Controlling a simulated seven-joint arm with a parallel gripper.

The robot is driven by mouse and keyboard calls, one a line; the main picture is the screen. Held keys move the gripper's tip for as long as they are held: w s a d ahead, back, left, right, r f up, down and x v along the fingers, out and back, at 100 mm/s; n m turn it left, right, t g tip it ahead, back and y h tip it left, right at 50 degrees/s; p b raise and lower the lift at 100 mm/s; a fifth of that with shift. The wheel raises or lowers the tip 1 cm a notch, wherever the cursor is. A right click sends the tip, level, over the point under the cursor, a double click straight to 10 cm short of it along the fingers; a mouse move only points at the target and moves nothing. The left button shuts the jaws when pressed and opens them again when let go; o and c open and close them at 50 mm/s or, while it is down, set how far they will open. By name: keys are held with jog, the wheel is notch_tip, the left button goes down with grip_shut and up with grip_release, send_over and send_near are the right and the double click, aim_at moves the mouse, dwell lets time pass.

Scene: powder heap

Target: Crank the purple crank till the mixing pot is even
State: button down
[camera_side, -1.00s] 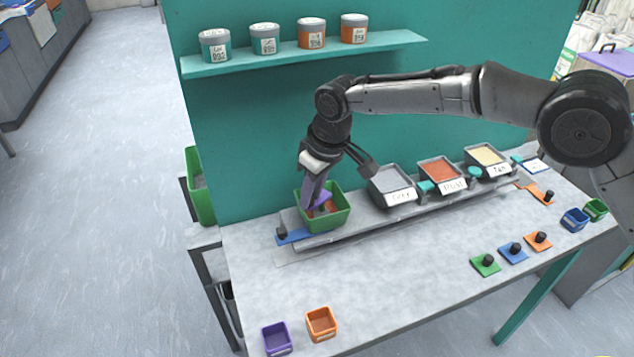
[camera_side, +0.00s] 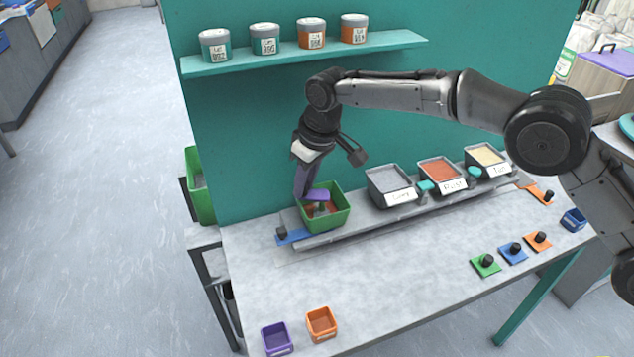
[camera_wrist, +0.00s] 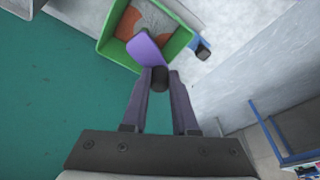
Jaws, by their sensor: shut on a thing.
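The green mixing pot (camera_side: 343,218) sits at the left end of the grey ledge; its rim also shows in the wrist view (camera_wrist: 181,43). The purple crank (camera_wrist: 146,50) extends over the pot, and also shows in the side view (camera_side: 318,195). My gripper (camera_wrist: 160,78) is shut on the crank's black knob (camera_wrist: 160,79) at the pot's edge; in the side view my gripper (camera_side: 301,194) is at the pot's back left. Inside the pot, orange-red powder (camera_wrist: 131,22) and grey powder (camera_wrist: 155,14) show as separate patches. Part of the contents is hidden under the crank.
Bins of grey (camera_side: 388,179), red (camera_side: 440,171) and tan powder (camera_side: 486,155) stand right of the pot. A blue plate with a black knob (camera_side: 293,236) lies at the pot's front left. A teal wall (camera_side: 250,130) rises behind. The table's middle front is clear.

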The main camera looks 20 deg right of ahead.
jog(key=shift+w+d, duration=0.4)
jog(key=shift+d, duration=0.5)
jog(key=shift+w+d, duration=0.35)
jog(key=shift+d, duration=0.55)
jog(key=shift+w+d, duration=0.4)
jog(key=shift+d, duration=0.5)
jog(key=shift+d, duration=0.15)
jog(key=shift+s+d, duration=0.45)
jog(key=shift+s, duration=0.2)
jog(key=shift+s+d, duration=0.45)
jog(key=shift+s, duration=0.15)
jog(key=shift+s+d, duration=0.1)
jog(key=shift+s, duration=0.7)
jog(key=shift+s+a, duration=0.3)
jog(key=shift+s, duration=0.5)
